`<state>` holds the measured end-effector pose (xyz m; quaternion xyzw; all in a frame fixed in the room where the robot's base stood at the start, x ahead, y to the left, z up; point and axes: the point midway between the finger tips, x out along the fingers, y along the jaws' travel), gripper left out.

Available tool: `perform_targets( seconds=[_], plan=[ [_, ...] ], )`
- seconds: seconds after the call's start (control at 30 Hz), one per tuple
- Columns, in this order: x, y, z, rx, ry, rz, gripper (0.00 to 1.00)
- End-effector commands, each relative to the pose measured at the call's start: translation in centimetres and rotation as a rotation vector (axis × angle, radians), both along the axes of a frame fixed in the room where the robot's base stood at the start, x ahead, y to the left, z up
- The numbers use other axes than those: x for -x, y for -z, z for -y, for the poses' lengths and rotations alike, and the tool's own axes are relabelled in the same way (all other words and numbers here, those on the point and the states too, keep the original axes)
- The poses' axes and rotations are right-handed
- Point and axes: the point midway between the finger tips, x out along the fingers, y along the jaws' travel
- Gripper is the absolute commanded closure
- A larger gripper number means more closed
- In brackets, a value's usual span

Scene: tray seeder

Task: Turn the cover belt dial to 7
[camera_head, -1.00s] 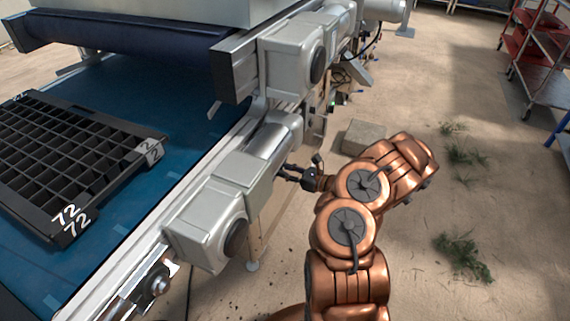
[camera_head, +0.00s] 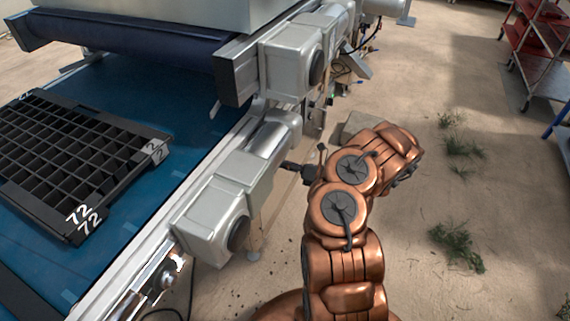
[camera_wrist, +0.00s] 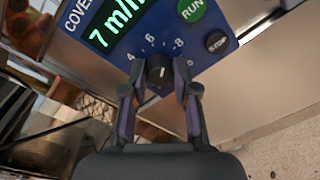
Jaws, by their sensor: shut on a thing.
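The cover belt dial (camera_wrist: 158,71) is a black round knob on a blue control panel (camera_wrist: 150,32) in the wrist view. The numbers 4, 6 and 8 show around it. The green display (camera_wrist: 113,28) above reads 7 m/min, its end cut off. A light mark on the knob points upward, roughly toward 6 to 8. My gripper (camera_wrist: 160,88) has its two fingers on either side of the knob, shut on it. In the head view my gripper (camera_head: 287,166) reaches to the machine's side; the dial is hidden there.
A green RUN button (camera_wrist: 191,9) and a black STOP button (camera_wrist: 216,42) sit right of the dial. A black cell tray (camera_head: 75,238) lies on the blue belt (camera_head: 120,215). Grey motor housings (camera_head: 213,215) line the machine's side.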

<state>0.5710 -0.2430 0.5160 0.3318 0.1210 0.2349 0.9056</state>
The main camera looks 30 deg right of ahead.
Motion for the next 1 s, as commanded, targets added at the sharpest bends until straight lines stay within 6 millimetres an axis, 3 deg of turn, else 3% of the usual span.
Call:
perform_targets(
  seconds=[0.53, 0.57, 0.6, 0.8, 1.0],
  plan=[
    [-0.05, -0.05, 0.04, -0.024, 0.002, -0.012, 1.00],
    [-0.05, -0.05, 0.04, -0.024, 0.002, -0.012, 0.70],
    [-0.05, -0.06, 0.03, -0.024, 0.002, -0.012, 0.66],
    [-0.03, -0.04, 0.03, -0.024, 0.001, -0.013, 0.46],
    [-0.01, -0.03, 0.04, -0.024, 0.001, -0.013, 0.46]
  ],
)
